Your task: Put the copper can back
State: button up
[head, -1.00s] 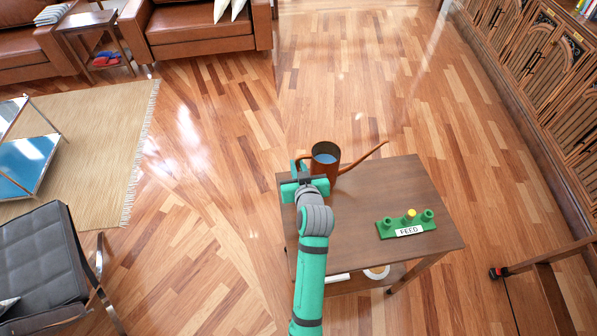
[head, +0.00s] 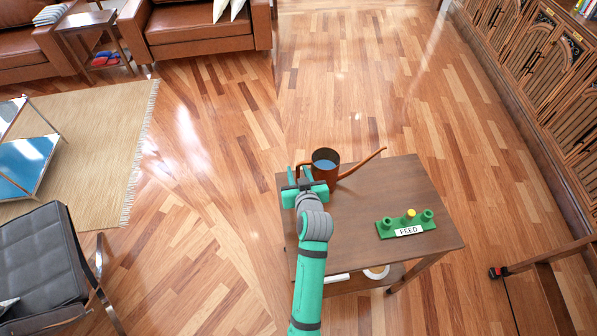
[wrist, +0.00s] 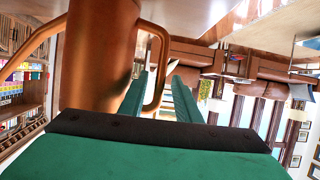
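The copper can (head: 325,168) is upright at the far left corner of the small brown table (head: 385,180) and appears to rest on it. Its long spout points right and blue shows inside. In the wrist view the can's body (wrist: 98,55) fills the upper left, with its loop handle to the right. My gripper (head: 301,175) is at the handle side of the can. The wrist view shows the two green fingers of my gripper (wrist: 160,92) apart, with the handle between them and gaps at its sides. The can's base is hidden in the head view.
A green stand (head: 407,229) with a FEED label and three posts, one yellow-topped, sits on the table's right part. The tabletop between is clear. A white roll (head: 377,273) lies on the lower shelf. A grey chair (head: 40,265) stands to the left.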

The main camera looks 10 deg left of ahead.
jog(key=shift+r, duration=0.1)
jog(key=shift+r, duration=0.1)
jog(key=v, duration=1.2)
jog(key=s+d+f+m+h, duration=0.1)
jog(key=s+f, duration=0.1)
jog(key=s, duration=0.4)
jog(key=s+f+m+h, duration=0.1)
jog(key=s+f+m, duration=0.1)
jog(key=s, duration=0.4)
jog(key=s+d+f+m+t+h, duration=0.1)
jog(key=s+f, duration=0.2)
jog(key=s, duration=0.3)
jog(key=shift+d+f+h, duration=0.35)
jog(key=shift+h, duration=0.05)
jog(key=s+d+r, duration=0.1)
jog(key=s+r, duration=0.1)
jog(key=s, duration=0.6)
jog(key=s+d+r+t, duration=0.1)
jog(key=s+r, duration=0.2)
jog(key=s, duration=0.5)
jog(key=shift+s+d+r, duration=0.15)
jog(key=shift+d, duration=0.05)
